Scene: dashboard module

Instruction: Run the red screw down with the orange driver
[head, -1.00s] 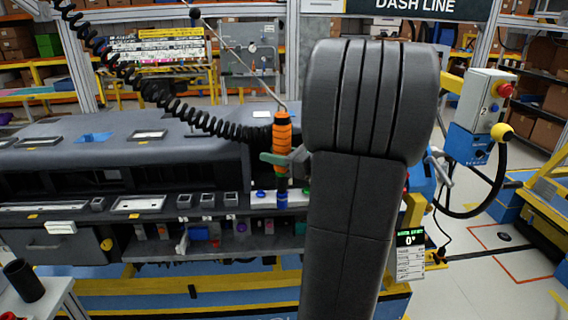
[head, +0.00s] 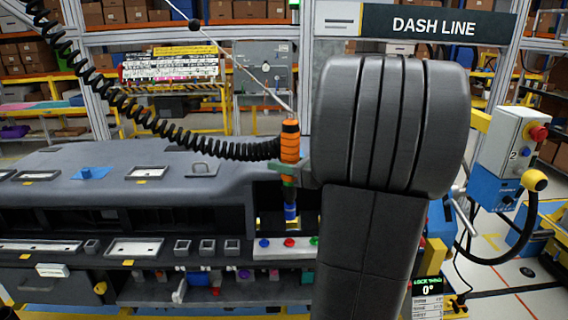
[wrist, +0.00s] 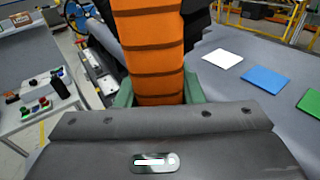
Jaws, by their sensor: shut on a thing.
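The orange driver (head: 290,142) hangs upright from a coiled black cable in the head view. My gripper (head: 289,168), with green fingers, is shut around its lower body. The driver's dark and blue nose (head: 291,210) points down, above the white strip (head: 276,254). The red screw (head: 289,242) shows as a red head on that strip, between a blue head (head: 264,243) and a green one (head: 314,240). The nose appears apart from the red head and roughly in line with it. In the wrist view the orange handle (wrist: 153,50) stands between the green fingers (wrist: 158,97); the tip is hidden.
The grey dashboard module (head: 120,195) stretches left, with an open recess behind the driver. A shelf of small parts (head: 215,288) lies below the strip. A control box (head: 520,140) stands at right. White, blue and green cards (wrist: 266,79) lie on the module.

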